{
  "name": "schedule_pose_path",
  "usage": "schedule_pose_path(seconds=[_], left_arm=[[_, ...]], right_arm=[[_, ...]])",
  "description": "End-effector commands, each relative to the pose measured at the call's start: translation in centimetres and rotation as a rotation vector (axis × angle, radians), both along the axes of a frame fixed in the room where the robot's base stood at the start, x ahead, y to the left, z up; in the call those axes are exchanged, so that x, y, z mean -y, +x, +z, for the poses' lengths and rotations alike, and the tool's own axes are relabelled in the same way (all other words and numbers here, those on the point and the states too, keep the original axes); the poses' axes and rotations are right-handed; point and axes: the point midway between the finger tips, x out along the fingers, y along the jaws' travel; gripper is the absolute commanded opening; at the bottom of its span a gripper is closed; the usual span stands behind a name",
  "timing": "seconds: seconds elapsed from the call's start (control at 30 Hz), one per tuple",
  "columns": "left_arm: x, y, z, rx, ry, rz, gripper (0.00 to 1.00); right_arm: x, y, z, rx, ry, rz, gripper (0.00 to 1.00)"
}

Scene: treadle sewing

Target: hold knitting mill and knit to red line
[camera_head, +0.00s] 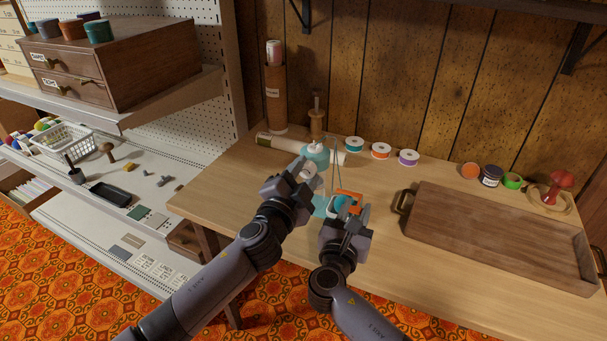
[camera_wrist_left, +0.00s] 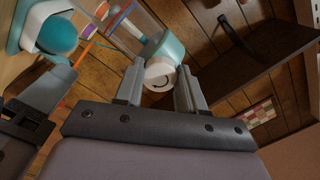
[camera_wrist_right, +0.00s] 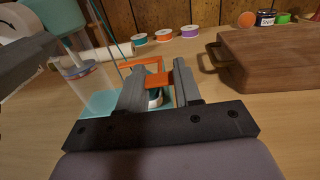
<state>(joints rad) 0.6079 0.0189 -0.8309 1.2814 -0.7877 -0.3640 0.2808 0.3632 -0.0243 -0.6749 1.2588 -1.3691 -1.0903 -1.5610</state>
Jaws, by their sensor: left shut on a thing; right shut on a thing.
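The knitting mill has a teal head (camera_head: 318,152), a clear tube (camera_wrist_right: 88,82) and a teal base (camera_wrist_right: 98,104). It stands upright on the table. My left gripper (camera_head: 302,171) is shut on a white round part (camera_wrist_left: 160,72) at the side of the teal head. My right gripper (camera_head: 345,212) is low, just right of the tube, shut on an orange part (camera_wrist_right: 157,77). An orange bracket-like piece (camera_head: 349,193) shows above it. A teal yarn ball (camera_wrist_left: 57,35) sits beside the mill in the left wrist view.
Teal, orange and purple spools (camera_head: 380,150) stand behind, to the right. A wooden tray (camera_head: 490,235) with dark handles covers the table's right part. The table's front left (camera_head: 225,190) is clear.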

Motion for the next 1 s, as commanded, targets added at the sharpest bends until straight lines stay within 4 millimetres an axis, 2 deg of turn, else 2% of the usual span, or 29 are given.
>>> schedule_pose_path(seconds=[0.6, 1.0], left_arm=[[-0.06, 0.02, 0.03, 0.238, 0.504, 0.0, 0.09], [-0.06, 0.01, 0.03, 0.322, 0.682, 0.001, 0.09]], right_arm=[[0.04, 0.03, 0.06, 0.001, 0.0, -0.001, 0.0], [0.04, 0.03, 0.06, 0.002, -0.001, -0.001, 0.0]])
